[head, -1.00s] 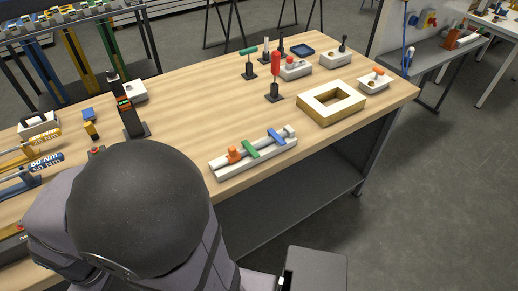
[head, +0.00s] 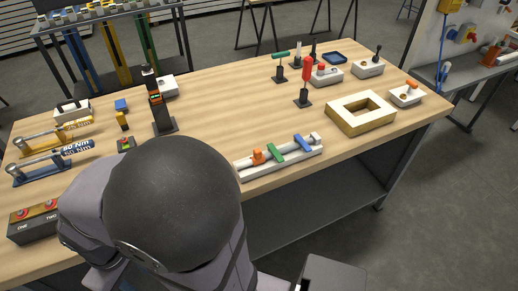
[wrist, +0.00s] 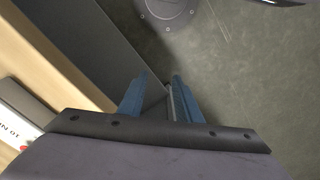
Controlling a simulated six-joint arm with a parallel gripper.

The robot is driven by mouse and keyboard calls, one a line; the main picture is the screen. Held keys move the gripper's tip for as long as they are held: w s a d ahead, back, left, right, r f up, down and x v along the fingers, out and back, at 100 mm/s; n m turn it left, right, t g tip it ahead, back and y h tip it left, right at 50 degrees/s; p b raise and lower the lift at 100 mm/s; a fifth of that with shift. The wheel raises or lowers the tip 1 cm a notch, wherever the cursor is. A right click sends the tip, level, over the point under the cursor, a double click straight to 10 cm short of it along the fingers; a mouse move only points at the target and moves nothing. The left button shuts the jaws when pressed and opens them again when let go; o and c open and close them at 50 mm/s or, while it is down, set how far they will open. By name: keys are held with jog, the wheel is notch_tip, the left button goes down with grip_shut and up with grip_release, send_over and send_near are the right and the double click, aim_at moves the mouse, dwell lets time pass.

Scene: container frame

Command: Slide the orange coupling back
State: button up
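The orange coupling (head: 258,157) sits near the left end of a white rail fixture (head: 285,163) at the front edge of the bench. A green clamp (head: 282,152) and a blue clamp (head: 303,144) lie across the same rail, to the right of the coupling. My gripper (wrist: 160,82) shows in the wrist view with its two blue fingers apart and nothing between them. It points down past the bench edge over the grey floor. In the head view my arm fills the lower left and my gripper's fingers are not seen.
The wooden bench (head: 215,110) has clear room behind the rail. A wooden frame block (head: 361,112) stands right of the rail, and a red-handled lever (head: 306,82) behind it. A black post (head: 159,105), torque wrenches (head: 60,165) and a button box (head: 33,222) stand left.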

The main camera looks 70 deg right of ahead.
jog(key=shift+o, duration=0.6)
jog(key=s+d+r+h+p, duration=0.1)
jog(key=s+d+r+p, duration=0.1)
jog(key=d, duration=1.1)
jog(key=s+d+r+m+g+p, duration=0.1)
jog(key=s+d+r+p, duration=0.1)
jog(key=d, duration=1.1)
jog(key=s+d+r+g+h+p, duration=0.1)
jog(key=s+d+r, duration=0.3)
jog(key=d, duration=0.9)
jog(key=shift+s+d+r+m+h+p, duration=0.1)
jog(key=shift+s+r+m+h+p, duration=0.1)
jog(key=shift+s+m+h+p, duration=0.15)
jog(key=n, duration=0.3)
jog(key=s+d+r+n, duration=0.1)
jog(key=n, duration=0.3)
jog(key=d+r+n+g, duration=0.1)
jog(key=n, duration=0.2)
jog(key=shift+s+d+r+n+h, duration=0.1)
jog(key=shift+s+r+n+h, duration=0.15)
jog(key=shift+s+n, duration=0.1)
